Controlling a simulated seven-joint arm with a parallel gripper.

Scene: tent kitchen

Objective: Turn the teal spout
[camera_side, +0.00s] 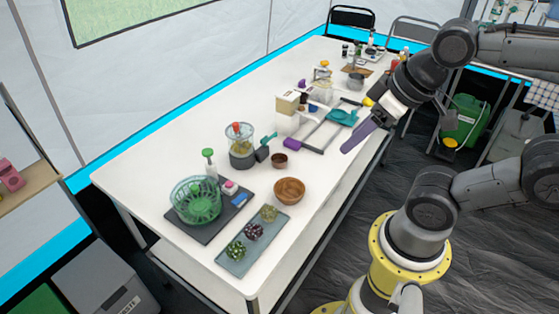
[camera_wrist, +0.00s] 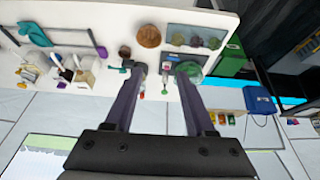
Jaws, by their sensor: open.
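A clear-topped device with a grey base (camera_side: 241,150) stands on the white table in the side view, with a teal spout (camera_side: 263,153) sticking out at its right. In the wrist view a small teal-green part, probably this spout (camera_wrist: 119,69), shows just left of the left finger, which hides much of the device. My gripper (camera_side: 351,145) is in the air near the table's right edge in the side view, apart from the spout and to its right. In the wrist view its two long purple-grey fingers (camera_wrist: 161,70) are spread wide, with nothing held.
A brown cup (camera_side: 279,160) and a wooden bowl (camera_side: 289,190) stand near the device. A green basket (camera_side: 195,204), a green-capped bottle (camera_side: 209,163) and a tray (camera_side: 232,263) of round items are closer. A rack with a teal scoop (camera_side: 342,118) lies beyond.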

